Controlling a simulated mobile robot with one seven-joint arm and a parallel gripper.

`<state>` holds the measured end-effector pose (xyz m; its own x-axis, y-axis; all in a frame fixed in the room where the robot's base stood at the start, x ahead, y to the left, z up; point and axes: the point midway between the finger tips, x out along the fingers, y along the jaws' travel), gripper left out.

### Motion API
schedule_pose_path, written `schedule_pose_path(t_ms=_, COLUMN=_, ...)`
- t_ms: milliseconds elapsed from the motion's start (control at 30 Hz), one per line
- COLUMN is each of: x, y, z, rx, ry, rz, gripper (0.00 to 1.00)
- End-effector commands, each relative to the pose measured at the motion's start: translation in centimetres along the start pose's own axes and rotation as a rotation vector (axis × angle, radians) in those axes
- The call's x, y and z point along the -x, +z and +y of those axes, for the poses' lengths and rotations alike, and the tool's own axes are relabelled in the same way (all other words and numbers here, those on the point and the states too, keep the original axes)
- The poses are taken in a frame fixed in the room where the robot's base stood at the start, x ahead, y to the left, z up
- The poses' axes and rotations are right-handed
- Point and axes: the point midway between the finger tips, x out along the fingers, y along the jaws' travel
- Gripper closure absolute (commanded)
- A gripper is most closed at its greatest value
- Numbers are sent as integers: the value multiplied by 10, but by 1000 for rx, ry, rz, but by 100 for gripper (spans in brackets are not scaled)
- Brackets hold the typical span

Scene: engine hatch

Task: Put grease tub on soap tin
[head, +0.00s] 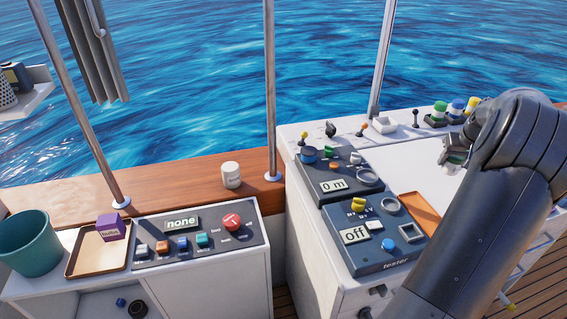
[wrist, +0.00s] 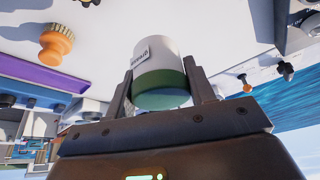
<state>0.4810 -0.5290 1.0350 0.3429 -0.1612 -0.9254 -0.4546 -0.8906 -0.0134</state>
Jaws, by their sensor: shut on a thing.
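My gripper (wrist: 159,68) is shut on a white tub with a green end (wrist: 160,80), one finger on each side. The dark lettering on its label is upside down and looks like "grease", so I take it for the grease tub. A white round container (head: 231,175) stands upright on the wooden ledge. Its label is too small to read, so I cannot tell whether it is the soap tin.
A purple box (head: 111,227) sits on a tan tray (head: 80,262) beside a teal bucket (head: 30,243). A tester panel (head: 385,240) and an orange tray (head: 420,212) lie near my arm. Thin posts (head: 270,90) rise from the ledge.

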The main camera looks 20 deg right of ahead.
Motion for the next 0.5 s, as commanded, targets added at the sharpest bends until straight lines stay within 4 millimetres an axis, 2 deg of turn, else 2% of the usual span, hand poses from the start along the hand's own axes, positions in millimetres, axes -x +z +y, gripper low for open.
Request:
schedule_pose_path(t_ms=33, x=-1, y=-9, z=-28, rx=20, ry=-6, rz=0, gripper=76)
schedule_pose_path(t_ms=200, x=-5, y=-24, z=-106, rx=52, ry=-18, rz=-2, gripper=76)
schedule_pose_path(t_ms=500, x=-7, y=-29, z=-238, rx=111, ry=-40, rz=-3, gripper=76)
